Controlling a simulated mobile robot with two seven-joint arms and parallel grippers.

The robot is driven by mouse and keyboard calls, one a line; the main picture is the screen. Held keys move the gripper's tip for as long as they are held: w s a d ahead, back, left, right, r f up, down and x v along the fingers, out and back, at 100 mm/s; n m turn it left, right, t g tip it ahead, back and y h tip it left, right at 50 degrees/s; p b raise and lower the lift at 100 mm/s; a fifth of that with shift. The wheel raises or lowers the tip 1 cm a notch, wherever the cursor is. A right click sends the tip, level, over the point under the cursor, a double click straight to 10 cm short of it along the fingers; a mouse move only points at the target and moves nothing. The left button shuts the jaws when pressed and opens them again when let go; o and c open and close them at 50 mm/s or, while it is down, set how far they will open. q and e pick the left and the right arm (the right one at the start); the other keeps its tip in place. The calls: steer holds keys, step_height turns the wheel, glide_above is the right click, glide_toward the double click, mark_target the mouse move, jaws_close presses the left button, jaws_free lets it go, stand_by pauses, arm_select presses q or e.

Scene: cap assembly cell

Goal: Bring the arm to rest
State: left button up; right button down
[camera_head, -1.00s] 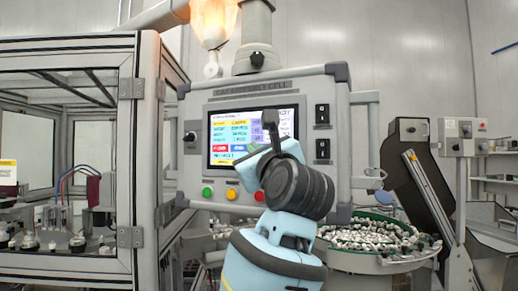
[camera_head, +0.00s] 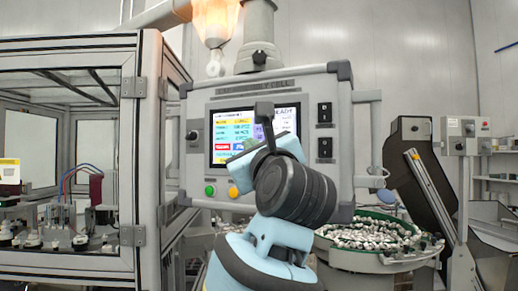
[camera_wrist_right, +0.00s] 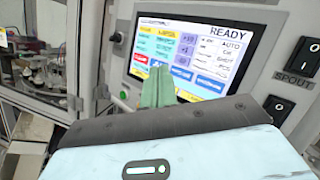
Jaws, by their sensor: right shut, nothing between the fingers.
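My right arm rises from the bottom of the head view in front of the control panel (camera_head: 345,165). Its gripper (camera_head: 264,112) points up toward the panel, overlapping the right part of the screen (camera_head: 228,135). In the right wrist view the green fingers (camera_wrist_right: 158,87) are shut together and empty, in front of the screen (camera_wrist_right: 195,58), which reads READY. I cannot tell the exact gap between fingertips and screen. My left gripper is not in view.
Green (camera_head: 210,190) and yellow (camera_head: 234,192) buttons sit below the screen; black switches (camera_head: 324,112) are at its right. A glazed machine enclosure (camera_head: 140,160) stands left. A bowl of small parts (camera_head: 345,258) stands right, before a dark chute (camera_head: 425,180).

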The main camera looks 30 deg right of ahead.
steer(key=shift+w+a+f+y, duration=0.15)
steer(key=shift+a+y, duration=0.05)
steer(key=shift+a, duration=0.2)
steer(key=shift+w+a+f+y, duration=0.1)
steer(key=shift+a+y, duration=0.1)
steer(key=shift+a, duration=0.15)
steer(key=shift+w+d+r, duration=0.1)
steer(key=shift+w+d, duration=0.2)
steer(key=shift+d, duration=0.3)
steer(key=shift+d, duration=0.2)
steer(key=shift+s+a, duration=0.45)
steer(key=shift+a, duration=0.3)
steer(key=shift+s+a, duration=0.5)
steer(key=shift+a, duration=0.3)
steer(key=shift+s+a, duration=0.45)
steer(key=shift+a, duration=0.3)
